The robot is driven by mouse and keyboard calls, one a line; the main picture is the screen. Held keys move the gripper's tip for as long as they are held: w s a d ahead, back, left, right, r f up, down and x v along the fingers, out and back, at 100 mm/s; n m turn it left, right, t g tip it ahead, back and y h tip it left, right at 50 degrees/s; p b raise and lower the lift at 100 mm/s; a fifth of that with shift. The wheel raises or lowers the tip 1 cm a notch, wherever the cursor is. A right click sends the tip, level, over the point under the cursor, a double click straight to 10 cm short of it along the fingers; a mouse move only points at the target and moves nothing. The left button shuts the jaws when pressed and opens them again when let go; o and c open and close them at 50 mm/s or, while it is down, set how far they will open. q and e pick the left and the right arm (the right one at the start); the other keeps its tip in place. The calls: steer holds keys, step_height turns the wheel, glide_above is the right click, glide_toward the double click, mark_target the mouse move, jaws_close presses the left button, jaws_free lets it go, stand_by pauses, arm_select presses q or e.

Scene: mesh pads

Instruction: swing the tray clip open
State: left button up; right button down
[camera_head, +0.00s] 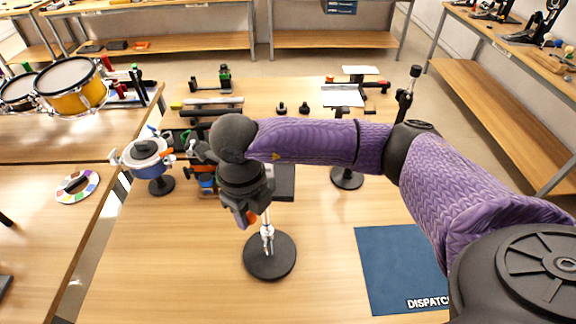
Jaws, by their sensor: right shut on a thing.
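A small stand with a round black base (270,262) and a silver post (266,232) stands on the middle of the wooden table. My right gripper (248,214) points down at the top of this post, just left of it. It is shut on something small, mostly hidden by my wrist. An orange piece shows at its fingertips; I cannot tell whether this is the tray clip. No tray clip can be made out clearly. My left gripper is not in view.
A blue-and-white pot-like drum (147,156) on a black stand is at the left. A second round black base (347,178) stands behind my right forearm. A blue mat (403,268) marked "DISPATC" lies at the front right.

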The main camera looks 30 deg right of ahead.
steer(key=shift+a, duration=0.1)
steer(key=shift+w+a+b, duration=0.15)
steer(key=shift+a+b, duration=0.1)
steer(key=shift+a, duration=0.4)
steer(key=shift+w+a+b, duration=0.15)
steer(key=shift+a+b, duration=0.05)
steer(key=shift+a, duration=0.45)
steer(key=shift+c, duration=1.4)
jaws_free()
steer(key=shift+w+a, duration=0.1)
steer(key=shift+a, duration=0.05)
steer(key=shift+r, duration=0.1)
